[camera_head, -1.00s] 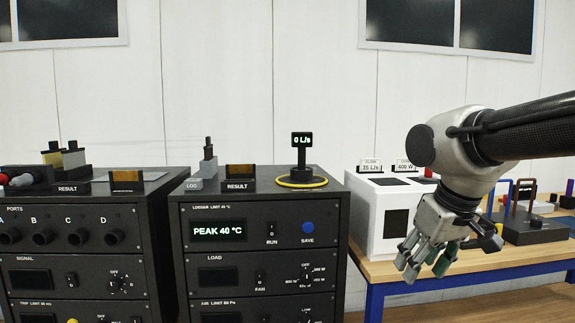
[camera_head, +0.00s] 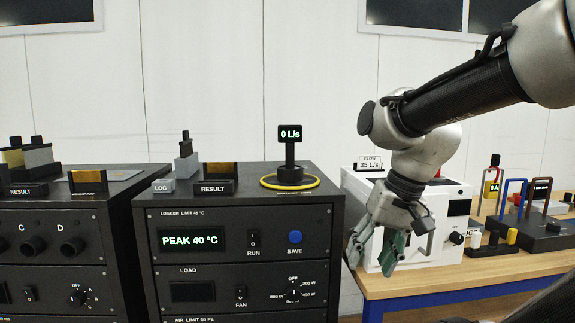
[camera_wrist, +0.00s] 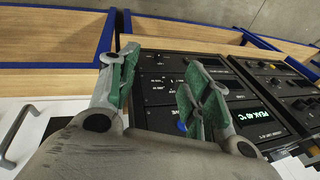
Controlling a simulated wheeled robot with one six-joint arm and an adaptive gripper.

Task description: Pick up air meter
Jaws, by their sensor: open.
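The air meter (camera_head: 291,152) is a black post with a small display reading 0 L/s. It stands upright on a black base inside a yellow ring (camera_head: 318,182) on top of the middle rack. My gripper (camera_head: 372,258) hangs open and empty to the right of and lower than the meter, in front of the white box. In the wrist view my gripper (camera_wrist: 158,95) has its green-padded fingers spread, with the rack front beyond them. I cannot make out the air meter in the wrist view.
The middle rack (camera_head: 243,278) also carries a RESULT holder (camera_head: 216,180) and a grey LOG piece (camera_head: 187,165) left of the meter. A white box (camera_head: 455,212) stands on a wooden table (camera_head: 400,284) at right, beside coloured posts. The space above the meter is clear.

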